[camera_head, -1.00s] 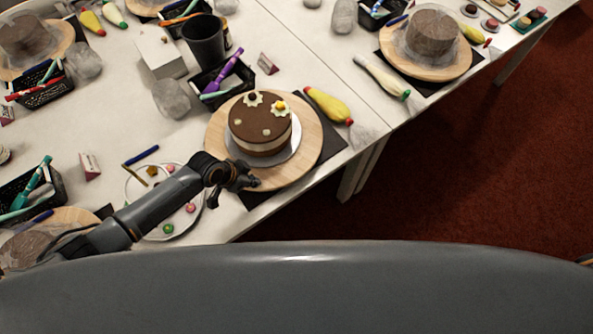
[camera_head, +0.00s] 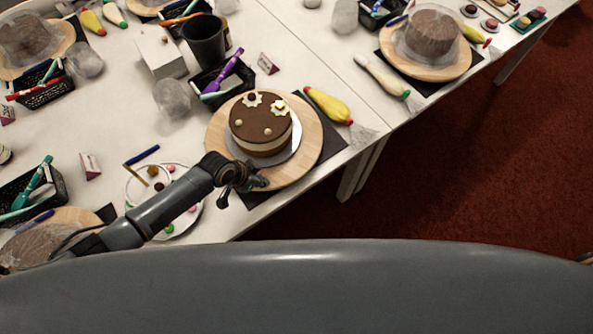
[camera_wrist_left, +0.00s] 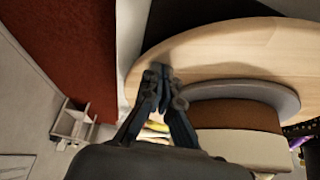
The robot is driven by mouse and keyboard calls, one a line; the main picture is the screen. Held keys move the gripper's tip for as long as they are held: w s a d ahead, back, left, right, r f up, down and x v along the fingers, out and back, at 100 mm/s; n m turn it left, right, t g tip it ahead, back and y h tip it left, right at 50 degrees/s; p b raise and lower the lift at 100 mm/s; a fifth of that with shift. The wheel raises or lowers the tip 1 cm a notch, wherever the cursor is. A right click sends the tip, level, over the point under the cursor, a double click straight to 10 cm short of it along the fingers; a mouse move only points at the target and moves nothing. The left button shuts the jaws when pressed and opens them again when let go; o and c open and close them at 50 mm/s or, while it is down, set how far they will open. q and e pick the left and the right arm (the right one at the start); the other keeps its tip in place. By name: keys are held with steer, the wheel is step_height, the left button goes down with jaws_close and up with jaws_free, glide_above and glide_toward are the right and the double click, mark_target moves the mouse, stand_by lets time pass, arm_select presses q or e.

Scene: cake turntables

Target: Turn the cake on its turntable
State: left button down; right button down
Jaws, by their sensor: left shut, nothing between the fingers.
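The cake (camera_head: 262,138) has a brown top with flower decorations and small pale dots, and a brown and cream side. It sits on a grey disc (camera_head: 294,150) on the round wooden turntable (camera_head: 311,132). My left gripper (camera_head: 262,182) is shut and empty at the turntable's near edge, below the cake in the picture. In the left wrist view the fingertips (camera_wrist_left: 161,74) overlap the wooden rim (camera_wrist_left: 215,48), beside the cake's side (camera_wrist_left: 245,146). I cannot tell whether they touch the rim. My right gripper is not in view.
A yellow piping bag (camera_head: 329,105) lies right of the turntable. A plate with small sweets (camera_head: 188,220) lies under my left arm. Another turntable (camera_head: 452,67) stands at the upper right.

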arm_select(q)
step_height(320, 180, up, 3)
steer(key=shift+f+p, duration=0.1)
steer(key=shift+p, duration=1.05)
step_height(320, 180, up, 6)
steer(key=shift+s+f, duration=0.1)
